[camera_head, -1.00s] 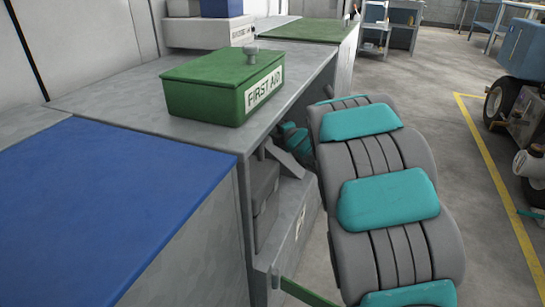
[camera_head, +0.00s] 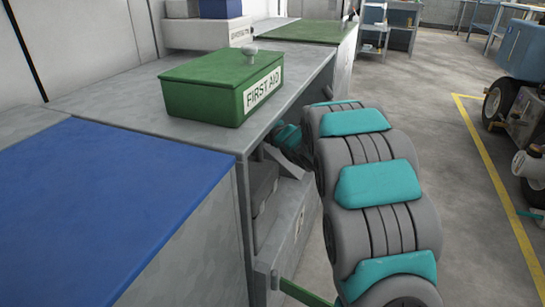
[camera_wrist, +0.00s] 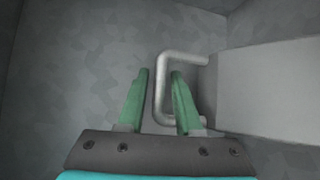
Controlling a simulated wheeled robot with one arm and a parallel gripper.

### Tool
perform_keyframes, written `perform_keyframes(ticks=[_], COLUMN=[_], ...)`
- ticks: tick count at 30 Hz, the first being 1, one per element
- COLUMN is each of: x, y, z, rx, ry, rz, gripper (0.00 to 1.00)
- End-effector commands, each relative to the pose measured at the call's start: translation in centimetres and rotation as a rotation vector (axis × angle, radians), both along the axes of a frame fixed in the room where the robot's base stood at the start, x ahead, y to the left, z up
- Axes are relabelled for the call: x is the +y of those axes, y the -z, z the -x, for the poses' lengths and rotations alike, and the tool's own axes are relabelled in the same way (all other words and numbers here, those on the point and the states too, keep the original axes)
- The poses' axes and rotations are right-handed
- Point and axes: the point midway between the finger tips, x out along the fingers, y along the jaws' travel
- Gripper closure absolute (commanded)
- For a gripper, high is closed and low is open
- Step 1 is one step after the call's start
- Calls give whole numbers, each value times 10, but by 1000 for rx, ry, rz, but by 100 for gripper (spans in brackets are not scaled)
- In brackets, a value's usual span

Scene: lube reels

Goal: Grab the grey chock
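The grey chock (camera_wrist: 265,85) is at the right of the wrist view, a pale block with a bent metal handle (camera_wrist: 161,88) on its left side. My gripper (camera_wrist: 159,74) has green fingers and is open. The handle's upright bar shows between the two fingers, with a gap visible on each side. The right finger overlaps the handle's loop; I cannot tell the exact depth. In the head view, a grey slanted piece that looks like the chock (camera_head: 287,164) shows inside the cabinet opening. My fingers are hidden there behind the cabinet edge and my arm.
The grey cabinet (camera_head: 110,95) has its top, side edge and shelf close around my arm. A green first aid box (camera_head: 215,85) stands on top. A grey case (camera_head: 264,188) sits in the opening. A blue-topped cabinet (camera_head: 100,210) is at left. Open floor (camera_head: 430,100) lies right.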

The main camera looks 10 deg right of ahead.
Motion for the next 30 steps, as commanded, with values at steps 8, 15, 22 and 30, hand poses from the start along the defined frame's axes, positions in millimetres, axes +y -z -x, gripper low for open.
perform_keyframes(ticks=[8,15,22,30], x=[0,0,0,0], y=[0,0,1,1], z=[0,0,0,0], rx=[0,1,1,2], ry=[0,0,0,0], rz=[0,0,0,1], gripper=[99,100,100,100])
